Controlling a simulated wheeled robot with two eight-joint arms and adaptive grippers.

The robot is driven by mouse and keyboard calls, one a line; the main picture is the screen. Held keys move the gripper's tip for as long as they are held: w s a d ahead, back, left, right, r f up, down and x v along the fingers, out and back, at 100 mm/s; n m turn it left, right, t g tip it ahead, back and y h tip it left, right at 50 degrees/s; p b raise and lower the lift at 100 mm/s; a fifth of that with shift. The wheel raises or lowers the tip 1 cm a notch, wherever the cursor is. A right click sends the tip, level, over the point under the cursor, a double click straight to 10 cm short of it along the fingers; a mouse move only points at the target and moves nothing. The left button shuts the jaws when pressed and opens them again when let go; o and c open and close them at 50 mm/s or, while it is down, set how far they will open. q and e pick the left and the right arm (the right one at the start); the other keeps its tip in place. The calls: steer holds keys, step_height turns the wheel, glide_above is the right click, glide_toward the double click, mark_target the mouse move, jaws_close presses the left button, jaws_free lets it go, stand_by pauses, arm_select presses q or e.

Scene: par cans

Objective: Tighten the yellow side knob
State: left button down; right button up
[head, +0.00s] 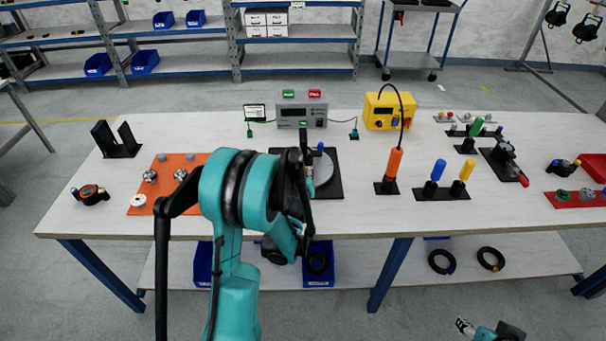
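No side knob can be made out for certain as the yellow one. A small dark lamp fixture (563,167) at the table's right has a small yellow spot and a blue spot. Another dark fixture (91,195) stands at the far left with a blue piece on its side. My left gripper (309,168) is over the black plate with a grey disc (325,172) at the table's middle. My teal arm hides much of it, and whether it is open or shut does not show. Part of my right arm shows at the bottom edge; its fingers do not show.
An orange mat (143,199) with small metal parts lies left of my arm. Upright orange (394,163), blue (438,170) and yellow (466,170) handled tools stand to the right. A grey box (302,115) and a yellow box (379,120) stand behind.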

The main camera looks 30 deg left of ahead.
arm_select(q)
steer(key=m+g+y, duration=0.1)
steer(key=m, duration=0.1)
steer(key=shift+d+m, duration=0.15)
steer(key=shift+m, duration=0.15)
steer(key=shift+w+d+m+g+y, duration=0.1)
steer(key=shift+m+g+y, duration=0.5)
steer(key=shift+m+y, duration=0.8)
steer(key=c, duration=1.2)
jaws_free()
